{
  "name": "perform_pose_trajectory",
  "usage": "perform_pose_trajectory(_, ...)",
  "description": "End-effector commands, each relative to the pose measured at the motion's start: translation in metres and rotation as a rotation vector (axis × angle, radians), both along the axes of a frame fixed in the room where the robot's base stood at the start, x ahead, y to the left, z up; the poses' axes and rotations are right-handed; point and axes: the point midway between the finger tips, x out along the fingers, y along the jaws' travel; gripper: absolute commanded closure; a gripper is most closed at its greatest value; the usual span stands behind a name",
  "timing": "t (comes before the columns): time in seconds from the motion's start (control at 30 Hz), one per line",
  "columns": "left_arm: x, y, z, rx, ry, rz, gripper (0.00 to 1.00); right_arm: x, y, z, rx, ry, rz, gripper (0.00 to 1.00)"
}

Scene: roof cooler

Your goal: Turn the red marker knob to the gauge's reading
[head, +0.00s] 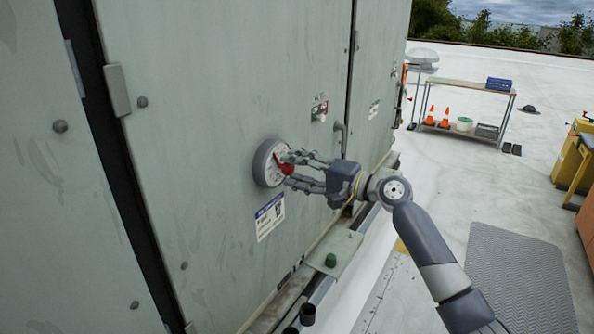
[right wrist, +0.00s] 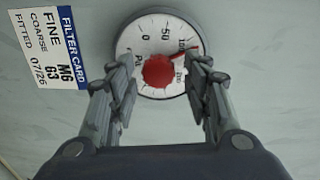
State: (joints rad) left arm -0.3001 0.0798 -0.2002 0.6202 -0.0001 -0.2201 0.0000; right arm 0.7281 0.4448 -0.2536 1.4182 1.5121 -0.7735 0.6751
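The round white-faced gauge (head: 262,163) is mounted on the grey-green cabinet door, and its dial (right wrist: 143,45) fills the top middle of the right wrist view. The red marker knob (right wrist: 158,71) sits at the dial's centre; its red pointer (right wrist: 187,52) reaches to the scale close to the 100 mark. I cannot make out a separate gauge needle. Some red of the knob (head: 284,168) shows between the fingers in the head view. My right gripper (right wrist: 160,72) is open, with its fingers on either side of the knob and a gap on both sides. My left gripper is not in view.
A filter card (right wrist: 45,45) is stuck on the door beside the gauge, below it in the head view. A shelf trolley (head: 470,84) and grey mat (head: 520,275) stand on the open roof.

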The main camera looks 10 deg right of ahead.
Motion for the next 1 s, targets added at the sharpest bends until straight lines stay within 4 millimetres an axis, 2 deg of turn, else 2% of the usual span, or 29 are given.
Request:
perform_pose_trajectory(0.37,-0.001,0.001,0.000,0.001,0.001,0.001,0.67,-0.005,-0.004,-0.002,-0.002,0.002,0.002,0.53)
perform_pose_trajectory(0.8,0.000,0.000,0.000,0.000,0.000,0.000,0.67,-0.065,-0.065,0.001,-0.005,0.002,0.000,0.53)
perform_pose_trajectory(1.0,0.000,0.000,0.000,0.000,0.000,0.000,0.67,-0.081,-0.082,0.003,-0.001,0.003,0.001,0.53)
